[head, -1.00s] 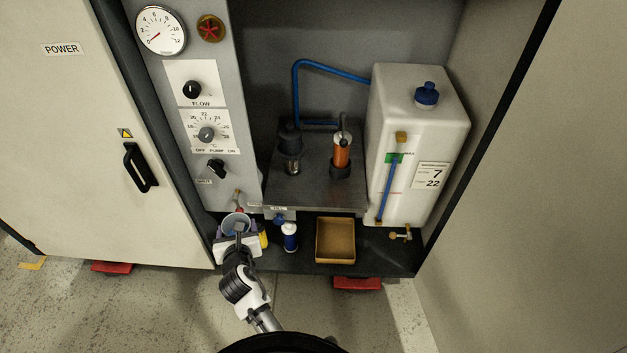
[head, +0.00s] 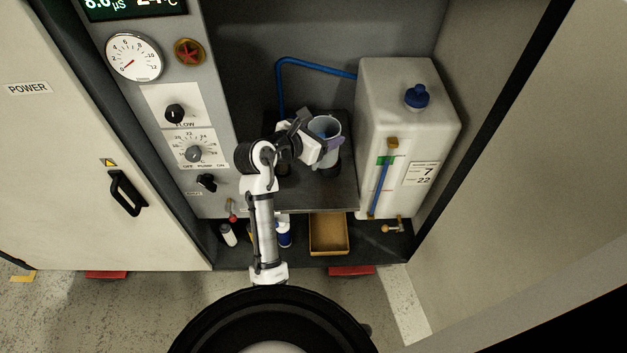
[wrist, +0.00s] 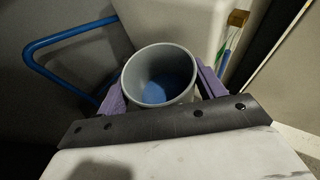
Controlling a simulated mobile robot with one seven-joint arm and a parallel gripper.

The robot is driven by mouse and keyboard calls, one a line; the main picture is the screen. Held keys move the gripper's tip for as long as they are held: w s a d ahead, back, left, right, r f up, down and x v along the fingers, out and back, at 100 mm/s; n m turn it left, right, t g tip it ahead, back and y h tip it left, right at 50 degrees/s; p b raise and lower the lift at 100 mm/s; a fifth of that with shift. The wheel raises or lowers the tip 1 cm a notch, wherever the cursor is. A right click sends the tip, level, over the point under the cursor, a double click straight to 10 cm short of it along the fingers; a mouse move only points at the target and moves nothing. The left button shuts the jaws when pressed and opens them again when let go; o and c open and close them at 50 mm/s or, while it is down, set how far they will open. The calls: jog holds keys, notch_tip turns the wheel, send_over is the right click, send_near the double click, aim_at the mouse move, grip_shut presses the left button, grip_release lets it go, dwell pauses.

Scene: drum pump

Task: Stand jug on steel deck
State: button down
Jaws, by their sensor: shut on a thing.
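My gripper (head: 327,143) is shut on the grey jug (head: 325,127), its purple fingers on either side of it. In the wrist view the jug (wrist: 160,66) is open-topped, with blue inside at the bottom. In the head view the jug is over the rear right part of the steel deck (head: 335,196) and looks slightly tilted. My arm and the jug hide much of the deck and the fittings on it. I cannot tell whether the jug's base touches the deck.
A white tank (head: 400,140) with a blue cap stands close right of the jug. A blue hose (head: 315,67) runs behind. A control panel (head: 185,125) is at left. Below the deck are a tan box (head: 329,252), a blue-and-white bottle (head: 284,237) and a white bottle (head: 229,236).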

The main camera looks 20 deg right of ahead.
notch_tip(320, 180, down, 18)
jog(key=shift+r+b, duration=0.25)
jog(key=shift+b, duration=0.2)
jog(key=shift+c, duration=1)
grip_release()
jog(key=shift+f, duration=0.15)
jog(key=v, duration=1.2)
jog(key=shift+s, duration=0.1)
